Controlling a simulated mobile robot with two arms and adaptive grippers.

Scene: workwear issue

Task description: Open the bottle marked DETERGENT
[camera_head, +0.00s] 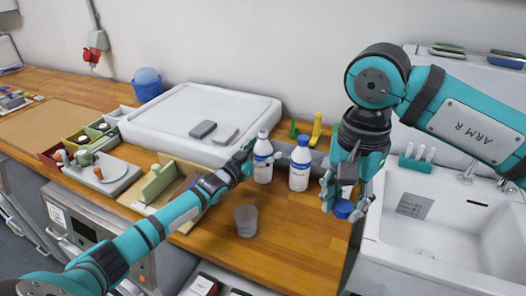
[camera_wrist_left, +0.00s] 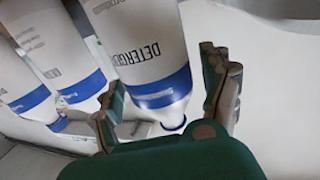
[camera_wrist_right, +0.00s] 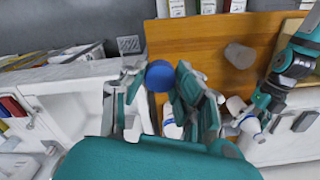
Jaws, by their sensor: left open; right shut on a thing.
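The bottle marked DETERGENT (camera_wrist_left: 145,50) is white with a blue band. It stands between the spread fingers of my open left gripper (camera_wrist_left: 165,95); touching cannot be told. A blue rim shows at its narrow end, partly hidden by my gripper body. In the head view this appears to be the leftmost white bottle (camera_head: 263,168), beside my left gripper (camera_head: 247,157). My right gripper (camera_head: 343,200) is shut on a small round blue thing, apparently a cap (camera_wrist_right: 160,75), which also shows in the head view (camera_head: 342,209), right of the bottles.
Another white bottle (camera_head: 300,170) stands right of the leftmost one. A grey cup (camera_head: 246,221) stands on the wooden counter (camera_head: 290,240) in front. A sink (camera_head: 440,235) lies to the right, a white tray (camera_head: 180,118) behind left. Yellow and green items (camera_head: 317,128) stand behind.

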